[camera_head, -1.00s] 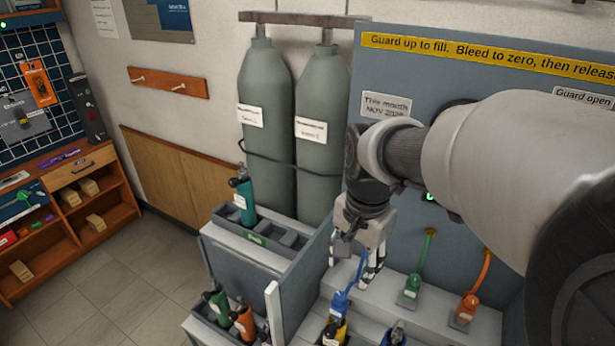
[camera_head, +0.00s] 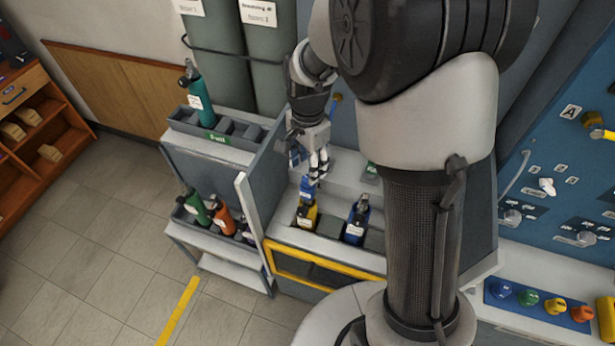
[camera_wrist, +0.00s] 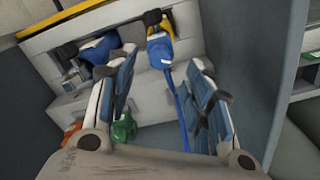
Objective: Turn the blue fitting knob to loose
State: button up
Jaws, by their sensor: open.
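The blue fitting (camera_head: 307,185) sits over the yellow bottle (camera_head: 306,215) in the bench rack. In the wrist view the blue fitting (camera_wrist: 160,50) shows near the top, with its blue hose running down between my fingers. A knob on it cannot be told apart clearly. My gripper (camera_head: 308,162) is open just above the fitting in the head view. In the wrist view my gripper (camera_wrist: 163,80) has its fingers spread on both sides of the hose, with the fitting beyond the tips. No grip on the fitting shows.
A blue bottle (camera_head: 357,219) stands right of the yellow one. A green fitting (camera_wrist: 123,127) is near my left finger. A grey side panel (camera_head: 262,190) stands left of the bench. A yellow guard frame (camera_head: 320,265) crosses the front. A rack with a teal bottle (camera_head: 196,95) stands further left.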

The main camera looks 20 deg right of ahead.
notch_tip(320, 180, down, 5)
jog(key=shift+f+b, duration=0.1)
jog(key=shift+b, duration=0.35)
jog(key=shift+c, duration=0.6)
jog(key=c, duration=1)
